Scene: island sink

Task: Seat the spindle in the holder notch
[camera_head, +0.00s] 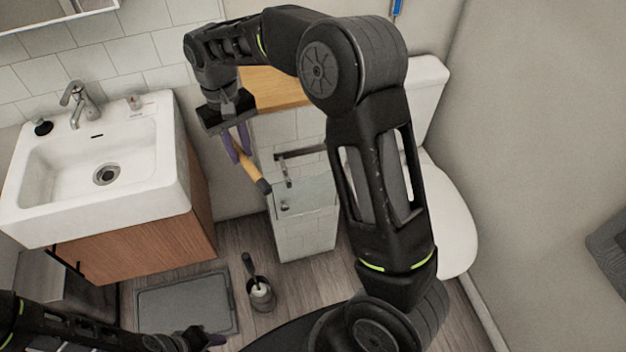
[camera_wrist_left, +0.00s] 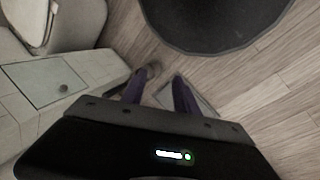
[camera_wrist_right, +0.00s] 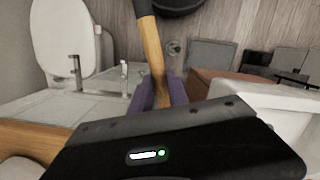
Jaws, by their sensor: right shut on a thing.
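The spindle is a wooden rod (camera_head: 247,166) with a dark end that points down and right. It also shows in the right wrist view (camera_wrist_right: 152,52), where its dark end is far from the jaws. My right gripper (camera_head: 238,152) is shut on it and holds it in the air, left of the tiled half-wall. The metal holder (camera_head: 287,172) is on that half-wall, right of the spindle and apart from it. It also shows in the right wrist view (camera_wrist_right: 76,72). Its notch is too small to make out. My left gripper (camera_wrist_left: 158,82) is open and empty, low over the floor.
A white sink (camera_head: 160,190) on a wooden cabinet stands at left. A toilet brush (camera_head: 261,294) and a grey mat (camera_head: 185,303) are on the floor.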

